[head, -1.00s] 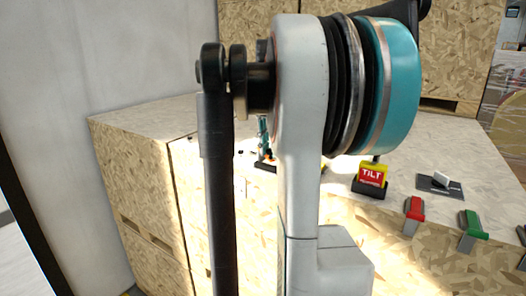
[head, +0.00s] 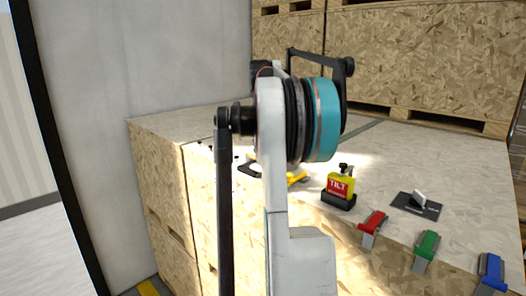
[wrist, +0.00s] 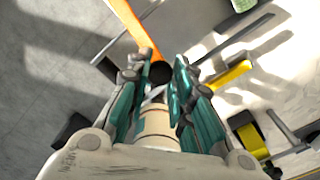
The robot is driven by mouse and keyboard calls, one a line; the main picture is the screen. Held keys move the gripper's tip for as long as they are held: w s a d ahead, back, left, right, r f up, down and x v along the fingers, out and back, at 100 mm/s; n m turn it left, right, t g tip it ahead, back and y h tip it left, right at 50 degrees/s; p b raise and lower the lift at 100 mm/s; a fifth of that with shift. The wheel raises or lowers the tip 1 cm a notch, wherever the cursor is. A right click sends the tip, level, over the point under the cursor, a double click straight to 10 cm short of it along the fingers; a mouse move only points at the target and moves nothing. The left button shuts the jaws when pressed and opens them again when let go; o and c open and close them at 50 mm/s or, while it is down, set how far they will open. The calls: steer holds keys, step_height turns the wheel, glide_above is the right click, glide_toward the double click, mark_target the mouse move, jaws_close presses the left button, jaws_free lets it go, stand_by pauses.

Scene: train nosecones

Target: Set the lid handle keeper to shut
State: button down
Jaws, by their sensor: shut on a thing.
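In the wrist view my gripper (wrist: 160,70) has its two teal-padded fingers closed around a black round knob (wrist: 160,74). An orange bar (wrist: 124,15) runs from the knob toward the upper left. The fingers cover part of this joint. I cannot tell for certain which part is the lid handle keeper. In the head view my arm hides the gripper and whatever it holds. A yellow piece (head: 298,178) shows just beside the arm, on the bench.
A yellow-red TILT box (head: 340,187) stands right of my arm. Beyond it is a black plate with a white lever (head: 418,202). Red (head: 373,223), green (head: 427,245) and blue (head: 491,270) clips line the bench's front edge. A yellow bar (wrist: 230,75) lies right of my gripper.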

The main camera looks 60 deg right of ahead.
steer(key=c, duration=1.4)
jaws_free()
steer(key=shift+d, duration=0.1)
steer(key=shift+o, duration=0.2)
step_height(320, 180, up, 12)
steer(key=shift+f, duration=0.1)
